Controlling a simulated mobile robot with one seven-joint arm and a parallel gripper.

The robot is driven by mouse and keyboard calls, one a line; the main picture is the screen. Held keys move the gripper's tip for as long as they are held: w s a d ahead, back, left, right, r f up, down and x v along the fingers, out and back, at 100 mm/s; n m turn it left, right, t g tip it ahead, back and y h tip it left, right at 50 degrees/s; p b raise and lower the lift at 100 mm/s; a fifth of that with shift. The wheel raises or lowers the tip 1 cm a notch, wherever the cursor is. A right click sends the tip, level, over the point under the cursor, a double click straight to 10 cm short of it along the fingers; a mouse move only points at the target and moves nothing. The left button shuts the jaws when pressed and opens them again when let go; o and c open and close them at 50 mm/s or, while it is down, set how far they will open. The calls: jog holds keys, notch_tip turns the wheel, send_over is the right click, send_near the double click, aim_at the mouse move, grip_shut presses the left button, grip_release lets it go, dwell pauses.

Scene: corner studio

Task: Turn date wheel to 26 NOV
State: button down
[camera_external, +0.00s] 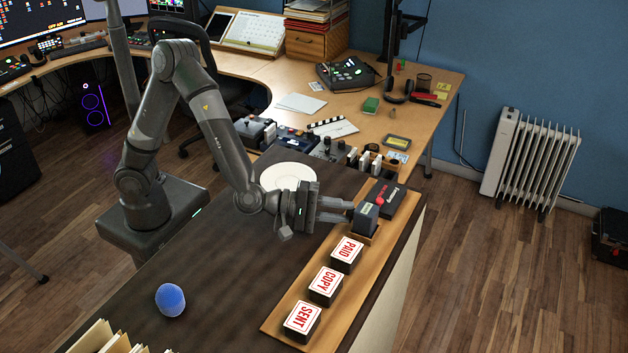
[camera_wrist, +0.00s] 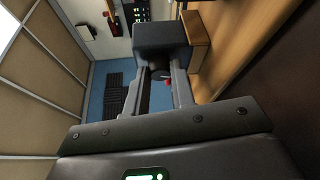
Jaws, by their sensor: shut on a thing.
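A dark grey block-shaped date stamp (camera_external: 365,217) stands on the wooden board near the table's right edge. It fills the top middle of the wrist view (camera_wrist: 160,37). My gripper (camera_external: 350,208) reaches it from the left, level, with its fingers at the stamp's side. In the wrist view my gripper (camera_wrist: 158,75) has its two fingers on either side of a small dark round part, the date wheel (camera_wrist: 158,72), on the stamp's near face. The fingers are shut on it. The date lettering cannot be read in either view.
On the wooden board (camera_external: 276,322) stand stamps marked PAID (camera_external: 347,250), COPY (camera_external: 326,283) and SENT (camera_external: 302,318). A dark case with a red knob (camera_external: 379,201) lies just behind the date stamp.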

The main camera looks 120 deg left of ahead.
jog(key=c, duration=1.2)
grip_release()
jog(key=v, duration=1)
jog(key=shift+s+d, duration=0.2)
jog(key=shift+s, duration=0.2)
jog(key=shift+r, duration=0.1)
